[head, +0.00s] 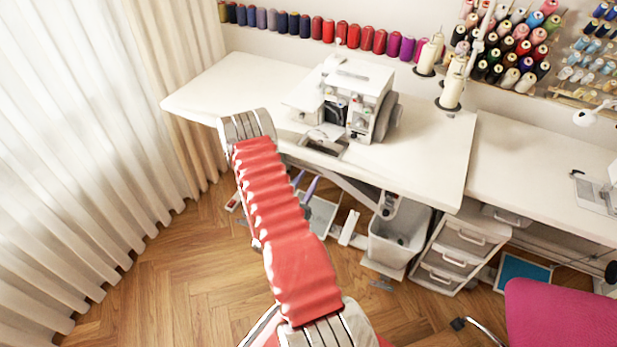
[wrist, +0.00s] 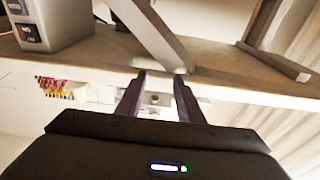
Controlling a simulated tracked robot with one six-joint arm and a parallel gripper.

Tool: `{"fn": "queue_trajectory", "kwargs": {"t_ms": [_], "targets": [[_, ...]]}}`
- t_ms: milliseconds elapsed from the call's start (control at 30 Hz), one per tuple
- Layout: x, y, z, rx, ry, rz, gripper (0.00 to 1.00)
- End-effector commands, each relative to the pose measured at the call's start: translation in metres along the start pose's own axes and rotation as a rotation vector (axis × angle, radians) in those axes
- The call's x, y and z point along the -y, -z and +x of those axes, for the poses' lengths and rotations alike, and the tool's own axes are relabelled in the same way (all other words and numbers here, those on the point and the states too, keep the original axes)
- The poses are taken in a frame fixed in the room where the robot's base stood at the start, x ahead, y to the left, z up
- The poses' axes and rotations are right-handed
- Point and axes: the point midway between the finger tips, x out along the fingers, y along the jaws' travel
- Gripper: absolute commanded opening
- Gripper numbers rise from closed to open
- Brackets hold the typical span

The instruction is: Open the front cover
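A white overlock sewing machine (head: 357,85) stands on the white table in the head view. Its front faces the table's front edge, and dark inner parts show there. A flat piece with a dark middle (head: 326,143) lies at its foot; I cannot tell whether this is the front cover. My gripper (head: 305,186) is below the table's front edge, apart from the machine, and partly hidden by my arm. In the wrist view its two fingers (wrist: 159,77) stand apart with nothing held. A small pale shape shows between them, too unclear to name.
The white table (head: 225,85) has a clear left side. Thread cones (head: 451,92) stand right of the machine. Under the table are a grey bin (head: 397,240) and a drawer unit (head: 455,252). A pink chair (head: 560,315) is at the lower right. Wood floor is free at the left.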

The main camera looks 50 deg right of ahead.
Motion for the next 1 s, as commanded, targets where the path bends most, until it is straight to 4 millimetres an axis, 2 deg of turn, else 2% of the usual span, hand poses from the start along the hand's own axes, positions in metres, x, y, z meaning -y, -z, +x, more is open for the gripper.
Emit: {"fn": "queue_trajectory", "kwargs": {"t_ms": [300, 833, 1000], "targets": [[-0.001, -0.010, -0.010, -0.002, -0.001, -0.002, 0.34], [0.000, -0.011, -0.012, -0.002, -0.001, -0.001, 0.34], [0.001, -0.011, -0.023, 0.000, 0.001, -0.001, 0.34]]}}
